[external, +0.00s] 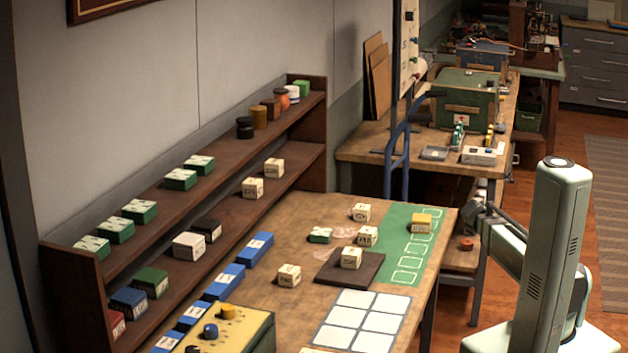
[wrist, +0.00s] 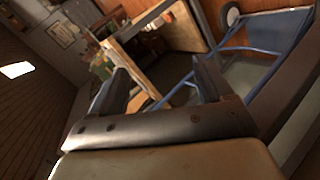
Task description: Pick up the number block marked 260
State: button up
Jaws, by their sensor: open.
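Several cream number blocks stand on the wooden table in the external view. One block (external: 361,211) is at the back, another block (external: 367,235) is just in front of it, and a third block (external: 351,257) sits on a dark brown board (external: 335,276). Another block (external: 289,275) stands alone to the left. Two more, a nearer block (external: 253,187) and a farther block (external: 274,167), are on the shelf. Their markings are too small to read, so I cannot tell which is 260. My gripper (wrist: 163,82) is open and empty in the wrist view, facing away from the blocks.
A green mat (external: 404,263) with a yellow block (external: 421,222) lies along the table's right edge. A white grid (external: 346,332), blue blocks (external: 255,248) and a yellow box (external: 250,335) are nearer. The shelf (external: 180,225) bounds the left.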

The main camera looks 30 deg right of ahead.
jog(key=w+a+r+n+t, duration=0.1)
jog(key=a+r, duration=0.1)
jog(key=r, duration=0.3)
jog(key=w+a+r, duration=0.2)
jog(key=r, duration=0.3)
notch_tip(320, 180, up, 8)
jog(key=n+g+y, duration=0.2)
jog(key=g+y, duration=0.4)
jog(key=y, duration=0.5)
send_over(369, 230)
jog(key=s+d, duration=0.2)
jog(key=s, duration=0.2)
jog(key=shift+t, duration=0.3)
jog(key=x, duration=0.7)
jog(key=shift+w, duration=0.2)
jog(key=shift+d+x, duration=0.15)
jog(key=shift+x, duration=1.2)
jog(key=shift+d+x, duration=0.1)
jog(key=shift+x, duration=1.2)
jog(key=c, duration=1)
